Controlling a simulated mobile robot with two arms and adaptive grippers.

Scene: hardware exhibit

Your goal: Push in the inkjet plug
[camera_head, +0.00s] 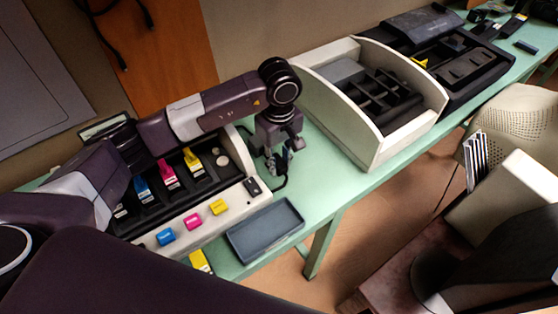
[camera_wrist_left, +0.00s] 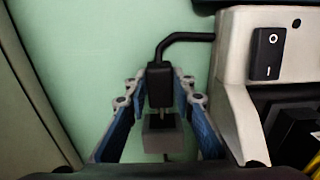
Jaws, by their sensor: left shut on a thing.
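The inkjet plug (camera_wrist_left: 160,76) is a small black block in the left wrist view, with a black cord bending to the right into the inkjet printer (camera_wrist_left: 233,62). My left gripper (camera_wrist_left: 158,92) is shut on it, one blue finger on each side. Metal prongs show between the plug and a grey block (camera_wrist_left: 163,134) nearer the camera. I cannot tell how far the prongs reach in. In the head view, my left gripper (camera_head: 283,160) points down beside the printer's right end (camera_head: 232,203), and the plug is hard to make out. My right gripper is not in view.
The printer's front has a black power switch (camera_wrist_left: 269,53) and coloured cartridges. A grey tray (camera_head: 266,230) lies in front. A cream box with black compartments (camera_head: 423,128) stands to the right on the green table (camera_head: 325,175), with clear table between.

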